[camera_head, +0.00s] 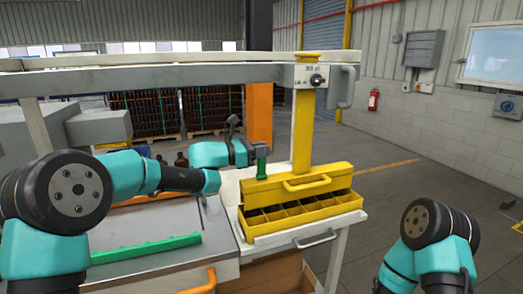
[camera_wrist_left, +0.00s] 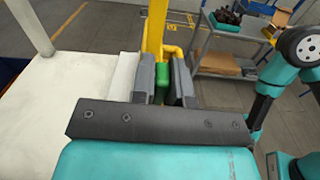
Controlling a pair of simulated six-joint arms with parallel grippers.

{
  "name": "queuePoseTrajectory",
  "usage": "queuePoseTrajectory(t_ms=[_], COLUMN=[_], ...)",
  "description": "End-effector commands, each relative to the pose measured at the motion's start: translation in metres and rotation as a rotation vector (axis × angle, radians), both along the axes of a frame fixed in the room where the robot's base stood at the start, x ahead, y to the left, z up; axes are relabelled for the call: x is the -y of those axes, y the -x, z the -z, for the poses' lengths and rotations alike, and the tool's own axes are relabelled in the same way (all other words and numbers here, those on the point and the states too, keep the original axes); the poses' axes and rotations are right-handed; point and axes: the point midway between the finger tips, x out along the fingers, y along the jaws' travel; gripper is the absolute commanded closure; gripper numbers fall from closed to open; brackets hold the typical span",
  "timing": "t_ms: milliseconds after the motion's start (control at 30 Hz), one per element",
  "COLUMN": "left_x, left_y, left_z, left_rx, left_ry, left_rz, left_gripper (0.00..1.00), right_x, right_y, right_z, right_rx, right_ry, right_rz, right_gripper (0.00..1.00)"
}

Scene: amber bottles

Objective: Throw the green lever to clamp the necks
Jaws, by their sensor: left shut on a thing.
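The green lever (camera_head: 262,163) stands upright beside the yellow box, left of the yellow post. My left gripper (camera_head: 252,152) is at its top and shut on it. In the left wrist view the lever's green end (camera_wrist_left: 163,82) shows between the two fingers of the left gripper (camera_wrist_left: 163,78). A dark amber bottle (camera_head: 181,160) shows just behind my left arm, and the rest around it is hidden. I cannot make out the clamp on the necks. My right gripper is out of view; only part of that arm shows at the lower right.
A yellow compartment tray (camera_head: 300,223) and a yellow lidded box (camera_head: 299,184) sit right of the lever on a white stand. A green rail (camera_head: 146,249) lies on the grey worktop (camera_head: 215,235). Racks of dark bottles stand far behind.

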Motion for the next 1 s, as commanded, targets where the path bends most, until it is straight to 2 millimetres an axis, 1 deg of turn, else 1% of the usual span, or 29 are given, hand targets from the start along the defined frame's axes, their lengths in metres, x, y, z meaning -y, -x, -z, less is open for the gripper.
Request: queuePoseTrajectory(t_ms=[600,767,1000], left_x=[0.013,0.014,0.014], left_y=[0.034,0.038,0.038], left_z=[0.011,0.012,0.013], left_rx=[0.369,0.415,0.417], left_ry=[-0.14,-0.157,-0.159], left_rz=[0.0,0.0,0.0], left_gripper=[1.0,1.0,1.0], right_x=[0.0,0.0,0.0], right_y=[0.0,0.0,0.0], right_z=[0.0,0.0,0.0], right_rx=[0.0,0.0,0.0], right_ry=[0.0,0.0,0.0], right_rz=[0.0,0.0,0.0], right_gripper=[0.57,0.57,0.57])
